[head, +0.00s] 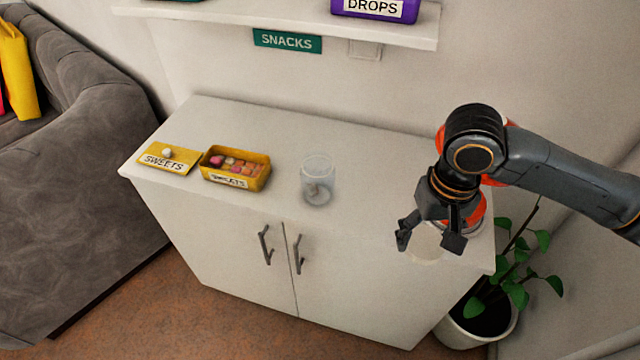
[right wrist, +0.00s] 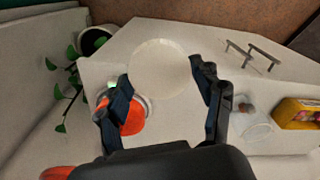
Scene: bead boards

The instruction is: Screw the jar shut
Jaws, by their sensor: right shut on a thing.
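The clear jar (head: 318,172) stands upright and open-topped near the middle of the white cabinet top, with a small pale thing at its bottom. In the right wrist view the jar (right wrist: 257,130) is at the right. My right gripper (head: 430,243) is over the right end of the cabinet, shut on a pale round lid (right wrist: 160,68). The lid lies flat between the fingertips, and in the head view it (head: 425,252) is partly hidden by the fingers. The lid is well apart from the jar. My left gripper is not in view.
A yellow SWEETS box (head: 251,184) with sweets stands left of the jar, beside a yellow SWEETS lid (head: 168,166). An orange-red round thing (right wrist: 133,118) lies behind my right gripper. A shelf (head: 280,17) hangs above. Cabinet top between jar and gripper is clear.

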